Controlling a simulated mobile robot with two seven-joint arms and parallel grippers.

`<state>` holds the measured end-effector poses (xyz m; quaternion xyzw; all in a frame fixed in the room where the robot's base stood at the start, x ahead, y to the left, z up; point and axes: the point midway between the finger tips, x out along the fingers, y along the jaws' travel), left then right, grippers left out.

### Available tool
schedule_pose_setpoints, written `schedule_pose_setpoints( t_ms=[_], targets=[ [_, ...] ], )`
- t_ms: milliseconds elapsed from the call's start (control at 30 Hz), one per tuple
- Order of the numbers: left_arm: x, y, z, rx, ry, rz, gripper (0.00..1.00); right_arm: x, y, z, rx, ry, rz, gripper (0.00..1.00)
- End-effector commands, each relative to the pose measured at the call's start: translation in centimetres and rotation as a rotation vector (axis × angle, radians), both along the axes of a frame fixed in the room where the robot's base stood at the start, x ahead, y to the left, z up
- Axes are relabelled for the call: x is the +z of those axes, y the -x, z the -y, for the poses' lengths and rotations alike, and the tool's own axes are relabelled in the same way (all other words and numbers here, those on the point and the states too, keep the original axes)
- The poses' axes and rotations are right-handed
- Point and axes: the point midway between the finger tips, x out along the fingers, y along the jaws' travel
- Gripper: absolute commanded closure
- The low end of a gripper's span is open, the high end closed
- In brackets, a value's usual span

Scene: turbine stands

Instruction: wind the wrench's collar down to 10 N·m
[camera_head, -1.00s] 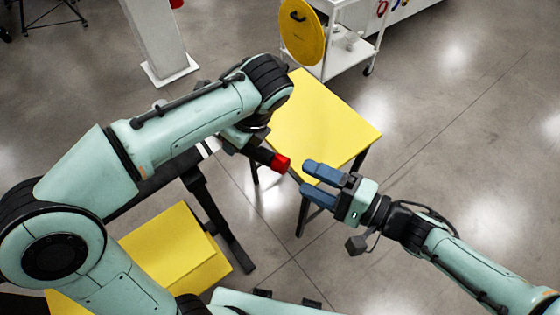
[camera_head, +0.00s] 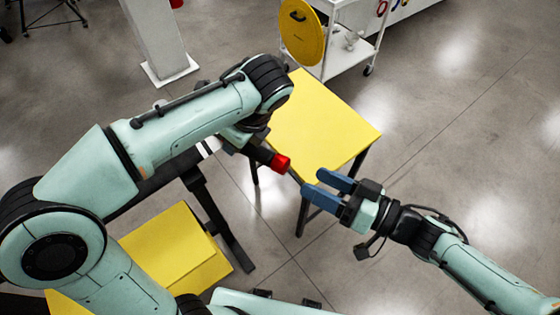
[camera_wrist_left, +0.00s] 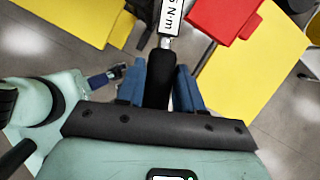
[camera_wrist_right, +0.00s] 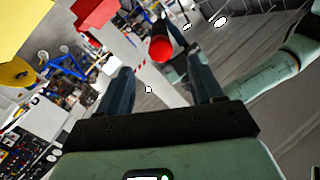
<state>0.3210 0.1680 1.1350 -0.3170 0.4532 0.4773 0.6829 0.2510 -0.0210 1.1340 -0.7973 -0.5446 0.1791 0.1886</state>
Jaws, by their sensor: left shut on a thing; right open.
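My left gripper (camera_wrist_left: 160,72) is shut on the black handle of the wrench (camera_wrist_left: 158,88). A white label (camera_wrist_left: 171,18) on the wrench ends in "5 N·m"; its top is cut off by the frame edge. In the head view the left fingers are hidden by my arm, and the wrench's red collar (camera_head: 281,163) sticks out at the handle's end. My right gripper (camera_head: 314,183) is open and empty, just right of the collar and apart from it. In the right wrist view the collar (camera_wrist_right: 160,48) lies between and beyond the open fingers.
A yellow-topped table (camera_head: 325,115) stands beyond the grippers. A white trolley (camera_head: 345,45) with a yellow disc (camera_head: 302,32) is behind it. Another yellow surface (camera_head: 165,245) lies at lower left. A red object (camera_wrist_left: 225,15) sits on yellow in the left wrist view. Floor to the right is clear.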

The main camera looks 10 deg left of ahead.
Motion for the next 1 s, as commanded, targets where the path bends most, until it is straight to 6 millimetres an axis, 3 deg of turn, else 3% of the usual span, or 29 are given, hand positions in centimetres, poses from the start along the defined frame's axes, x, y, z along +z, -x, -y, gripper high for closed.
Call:
schedule_pose_setpoints(
  t_ms=[500,1000],
  targets=[
    [0.1,0.0,0.0,0.0,-0.001,0.004,1.0,-0.5,-2.0,-5.6,0.001,-0.001,-0.003,0.34],
    [0.1,0.0,0.0,0.0,-0.001,0.004,1.0,-0.5,-2.3,-6.4,0.001,-0.001,-0.002,0.34]
  ],
)
